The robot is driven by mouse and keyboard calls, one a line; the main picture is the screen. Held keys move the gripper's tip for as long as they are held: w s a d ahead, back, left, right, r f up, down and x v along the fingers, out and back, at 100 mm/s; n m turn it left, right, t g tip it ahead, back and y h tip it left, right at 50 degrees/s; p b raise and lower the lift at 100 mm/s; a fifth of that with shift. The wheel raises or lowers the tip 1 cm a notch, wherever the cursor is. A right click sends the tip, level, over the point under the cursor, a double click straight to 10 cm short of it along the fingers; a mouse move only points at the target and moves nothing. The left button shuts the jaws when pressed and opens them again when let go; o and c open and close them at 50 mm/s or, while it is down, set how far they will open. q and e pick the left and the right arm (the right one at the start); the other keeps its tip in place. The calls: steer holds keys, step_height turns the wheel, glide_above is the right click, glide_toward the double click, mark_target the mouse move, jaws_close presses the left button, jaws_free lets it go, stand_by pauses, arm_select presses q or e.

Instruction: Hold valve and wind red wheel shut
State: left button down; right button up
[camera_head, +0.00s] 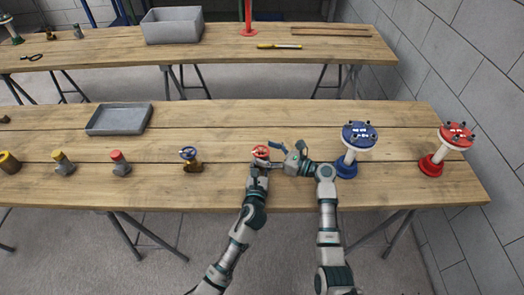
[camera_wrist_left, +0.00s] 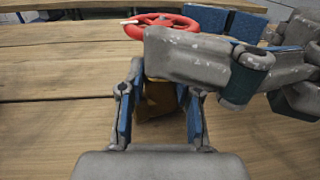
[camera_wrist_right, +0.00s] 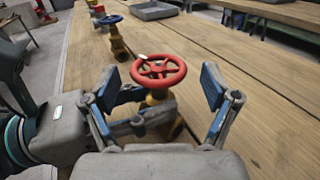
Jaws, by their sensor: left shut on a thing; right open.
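The valve has a red handwheel (camera_head: 261,152) on top of a brass body (camera_wrist_left: 158,100) and stands upright on the near table. My left gripper (camera_head: 260,172) is shut on the valve's body below the wheel; in the left wrist view its fingers (camera_wrist_left: 160,105) lie on both sides of the brass. My right gripper (camera_head: 285,158) is open just right of the valve. In the right wrist view the red wheel (camera_wrist_right: 158,71) shows between and beyond its two open fingers (camera_wrist_right: 160,88), apart from them. The right gripper hides part of the wheel in the left wrist view.
A brass valve with a blue wheel (camera_head: 189,154) stands left of the held valve. A blue stand (camera_head: 359,136) and a red stand (camera_head: 455,135) are to the right. A grey tray (camera_head: 119,118) lies behind. The table's front edge runs close by.

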arm_select(q)
steer(key=c, duration=0.7)
jaws_free()
arm_select(e)
steer(key=v, duration=1)
arm_select(q)
steer(key=s, duration=0.4)
steer(key=s+a, duration=0.1)
steer(key=s, duration=0.6)
steer(key=shift+s+a+f, duration=0.1)
steer(key=shift+s+a, duration=0.05)
steer(key=shift+s, duration=0.25)
steer(key=shift+s, duration=0.1)
arm_select(e)
steer(key=shift+f, duration=0.1)
